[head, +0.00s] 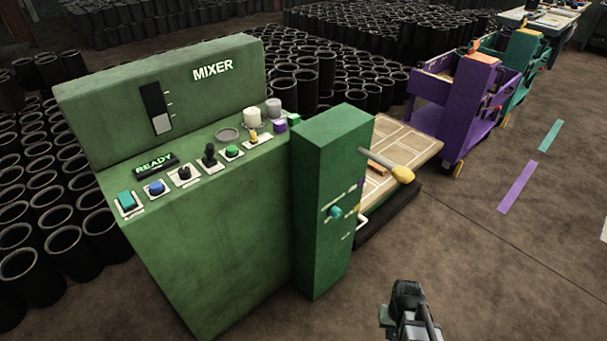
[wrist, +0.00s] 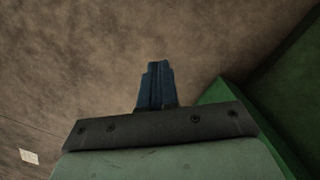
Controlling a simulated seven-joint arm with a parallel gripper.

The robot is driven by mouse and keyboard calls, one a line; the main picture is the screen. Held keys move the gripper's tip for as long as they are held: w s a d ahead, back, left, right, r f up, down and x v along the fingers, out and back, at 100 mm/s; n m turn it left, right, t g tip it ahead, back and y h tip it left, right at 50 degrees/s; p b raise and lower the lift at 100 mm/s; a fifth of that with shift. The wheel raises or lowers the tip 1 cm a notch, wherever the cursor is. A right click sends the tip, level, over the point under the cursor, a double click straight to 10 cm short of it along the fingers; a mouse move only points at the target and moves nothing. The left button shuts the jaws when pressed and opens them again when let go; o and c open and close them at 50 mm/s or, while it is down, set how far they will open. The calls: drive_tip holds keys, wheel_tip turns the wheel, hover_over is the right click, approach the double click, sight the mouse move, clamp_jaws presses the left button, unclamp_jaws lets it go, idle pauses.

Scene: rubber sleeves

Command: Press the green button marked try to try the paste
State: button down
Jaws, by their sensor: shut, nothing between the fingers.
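The green mixer console (head: 215,240) stands left of centre in the head view, with a sloping row of controls on top. A round green button (head: 232,151) sits on a pale plate between a black joystick (head: 209,155) and a small yellow lever (head: 253,138). My gripper (head: 406,292) is low at the bottom right, over the floor and well apart from the console. In the wrist view its fingers (wrist: 157,68) are together and empty.
A green post (head: 325,200) with a yellow-tipped handle (head: 400,173) stands between the controls and my gripper. A blue button (head: 156,187) and a READY display (head: 155,163) are on the console. Purple cart (head: 470,110) stands behind; black sleeves crowd the back and left. Right floor is mostly clear.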

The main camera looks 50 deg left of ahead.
drive_tip(key=a+r+n+t+y, duration=0.1)
drive_tip(key=a+r, duration=0.6)
drive_tip(key=a, duration=0.3)
drive_tip(key=a+r+n+t+y, duration=0.1)
drive_tip(key=a+r+n, duration=0.1)
drive_tip(key=a+r, duration=0.65)
drive_tip(key=a+r+n+y, duration=0.1)
drive_tip(key=a+r, duration=0.4)
drive_tip(key=a, duration=0.8)
drive_tip(key=s+a+r+n, duration=0.2)
drive_tip(key=a+r, duration=0.6)
drive_tip(key=r, duration=0.4)
drive_tip(key=s+a+r+n, duration=0.2)
drive_tip(key=s+a+r, duration=0.2)
drive_tip(key=a+r, duration=0.5)
drive_tip(key=s+a+r+n+y, duration=0.1)
drive_tip(key=s+a+r+n, duration=0.1)
drive_tip(key=a+r, duration=0.6)
drive_tip(key=shift+s+a+r+g, duration=0.4)
drive_tip(key=shift+s+r, duration=0.5)
drive_tip(key=shift+r, duration=2.75)
